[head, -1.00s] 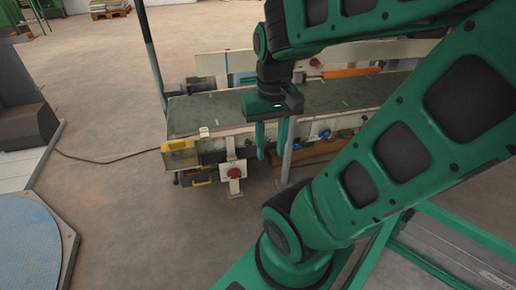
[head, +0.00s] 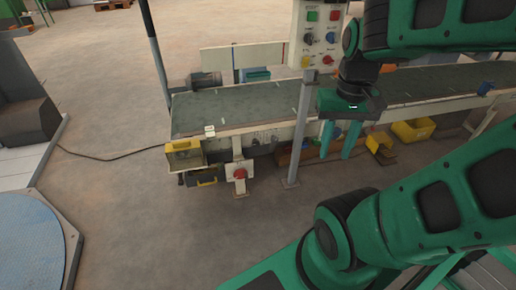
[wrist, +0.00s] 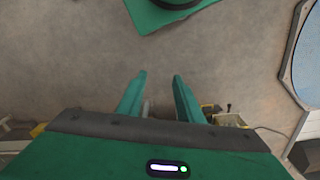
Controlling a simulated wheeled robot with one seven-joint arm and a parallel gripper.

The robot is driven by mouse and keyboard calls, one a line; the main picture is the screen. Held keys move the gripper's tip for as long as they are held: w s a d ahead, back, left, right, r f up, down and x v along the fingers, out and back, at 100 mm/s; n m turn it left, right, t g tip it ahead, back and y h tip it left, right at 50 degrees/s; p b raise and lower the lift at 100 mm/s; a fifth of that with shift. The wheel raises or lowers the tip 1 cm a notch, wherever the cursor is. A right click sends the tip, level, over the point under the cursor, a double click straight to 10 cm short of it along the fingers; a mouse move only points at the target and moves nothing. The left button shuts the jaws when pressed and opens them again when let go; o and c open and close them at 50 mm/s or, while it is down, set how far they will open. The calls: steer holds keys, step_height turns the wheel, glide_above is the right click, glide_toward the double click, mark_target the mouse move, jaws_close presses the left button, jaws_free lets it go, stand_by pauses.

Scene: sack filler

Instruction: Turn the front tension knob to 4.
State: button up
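My gripper (head: 335,155) hangs fingers down in front of the conveyor, right of the grey post. Its two green fingers are apart and empty, and they also show spread in the wrist view (wrist: 160,76). I cannot single out the front tension knob with certainty. A red knob or button (head: 240,173) sits on a pale plate at the conveyor's near left end, left of and apart from my gripper. No scale or number is readable. The conveyor (head: 215,112) has a green belt; my gripper and arm hide part of its near side.
A control panel (head: 318,27) with several coloured buttons stands on the grey post (head: 298,130). Yellow bins (head: 413,130) are under the conveyor at right. A dark cable (head: 110,158) crosses the floor at left. A round blue plate (head: 30,240) lies at lower left. Floor between is clear.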

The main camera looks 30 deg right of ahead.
steer(key=o, duration=0.4)
steer(key=shift+s+d+r, duration=0.1)
steer(key=shift+s+r, duration=0.1)
steer(key=shift+s, duration=0.15)
steer(key=n+t+h, duration=0.4)
steer(key=t, duration=0.9)
glide_above(256, 145)
steer(key=s+d, duration=0.2)
steer(key=s, duration=0.1)
step_height(256, 145, down, 38)
steer(key=r, duration=0.1)
steer(key=s+a+f+t+h, duration=0.1)
steer(key=s+a+f+t, duration=0.2)
steer(key=f, duration=0.5)
steer(key=s+a+f+t, duration=0.2)
steer(key=s+f, duration=0.4)
steer(key=f, duration=0.2)
steer(key=shift+m, duration=0.4)
steer(key=x, duration=1.1)
steer(key=shift+w+a+f, duration=0.1)
steer(key=shift+f, duration=0.05)
